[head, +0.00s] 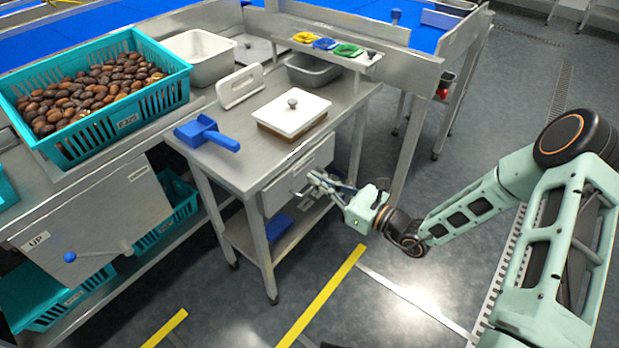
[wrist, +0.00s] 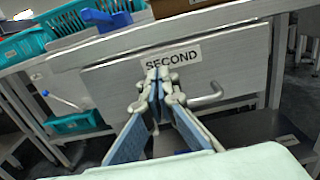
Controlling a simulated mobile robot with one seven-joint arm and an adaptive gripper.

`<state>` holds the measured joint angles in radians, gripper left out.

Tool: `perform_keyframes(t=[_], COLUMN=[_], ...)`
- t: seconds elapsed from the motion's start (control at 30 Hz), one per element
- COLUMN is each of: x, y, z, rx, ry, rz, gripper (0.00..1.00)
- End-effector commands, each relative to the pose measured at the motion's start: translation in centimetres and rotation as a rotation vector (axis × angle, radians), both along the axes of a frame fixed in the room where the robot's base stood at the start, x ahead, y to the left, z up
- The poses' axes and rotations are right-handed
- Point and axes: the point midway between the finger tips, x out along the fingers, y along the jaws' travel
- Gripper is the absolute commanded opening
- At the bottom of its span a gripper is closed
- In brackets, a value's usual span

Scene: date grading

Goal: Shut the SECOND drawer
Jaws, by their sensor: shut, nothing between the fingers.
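The SECOND drawer (head: 312,163) is under the top of the small steel table. Its grey front (wrist: 110,82) fills the middle of the wrist view, with the label SECOND (wrist: 188,56) near its top. The front looks close to the table's face; I cannot tell whether a small gap is left. A bent metal handle (wrist: 208,97) sits right of my fingers in the wrist view. My gripper (head: 314,182) is shut and empty, with its fingertips (wrist: 158,76) pointing at the front just below the label. I cannot tell whether they touch it. The fingers hide part of the front and handle.
The table top (head: 232,170) holds a blue scoop (head: 207,134), a white-lidded box (head: 292,112) and a white stand (head: 240,87). A lower shelf (head: 240,235) is below the drawer. A teal crate of dates (head: 125,110) stands on the left. The floor in front is clear.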

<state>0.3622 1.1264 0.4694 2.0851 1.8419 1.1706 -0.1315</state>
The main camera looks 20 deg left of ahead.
Motion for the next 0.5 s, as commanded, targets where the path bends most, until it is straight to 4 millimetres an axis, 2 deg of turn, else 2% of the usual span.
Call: perform_keyframes(t=[0.1, 0.3, 0.5], x=[-0.8, -2.4, -3.5], y=[-2.7, -6.8, -9.1], z=[0.1, 0.1, 0.0], rx=[-0.003, -0.001, -0.001], ry=[0.004, 0.003, 0.003], rz=[-0.003, -0.003, 0.000], gripper=[0.00, 0.00, 0.00])
